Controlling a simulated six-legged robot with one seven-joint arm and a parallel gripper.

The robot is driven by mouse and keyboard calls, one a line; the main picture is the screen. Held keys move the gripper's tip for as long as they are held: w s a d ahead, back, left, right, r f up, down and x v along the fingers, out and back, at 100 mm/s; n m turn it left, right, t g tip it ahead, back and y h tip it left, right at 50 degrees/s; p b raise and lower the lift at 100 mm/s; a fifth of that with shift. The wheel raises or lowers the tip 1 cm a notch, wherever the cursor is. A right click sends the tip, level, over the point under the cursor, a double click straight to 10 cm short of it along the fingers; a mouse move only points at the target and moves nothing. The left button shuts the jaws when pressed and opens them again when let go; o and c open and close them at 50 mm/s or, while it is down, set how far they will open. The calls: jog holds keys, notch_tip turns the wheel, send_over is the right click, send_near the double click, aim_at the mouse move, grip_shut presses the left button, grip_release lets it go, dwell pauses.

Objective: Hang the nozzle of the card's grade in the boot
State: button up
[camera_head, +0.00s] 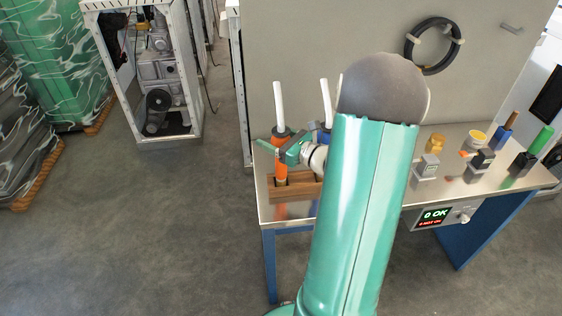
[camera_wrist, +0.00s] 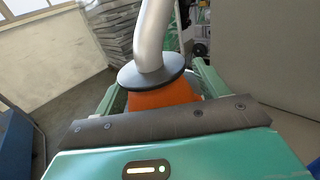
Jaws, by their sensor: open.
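An orange nozzle (camera_head: 281,170) with a dark collar and a pale spout stands upright in a wooden rack (camera_head: 290,192) at the left of the bench. My gripper (camera_head: 287,150) is open beside it, its green fingers level with the nozzle's upper body. In the wrist view the orange nozzle (camera_wrist: 165,96) lies between the open fingers, with its dark disc and grey spout above; contact cannot be told. A second, blue nozzle (camera_head: 324,134) stands to the right, mostly hidden by my arm. I cannot make out the card or name the boot for certain.
The metal bench (camera_head: 440,185) holds small grey, black and yellow fittings. At its right, a green cylinder (camera_head: 541,141) stands in a black block. A display (camera_head: 433,216) reads "0 OK" in green above red text. A black hose coil (camera_head: 432,45) hangs on the back panel.

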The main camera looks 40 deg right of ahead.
grip_shut()
jog(key=shift+r, duration=0.15)
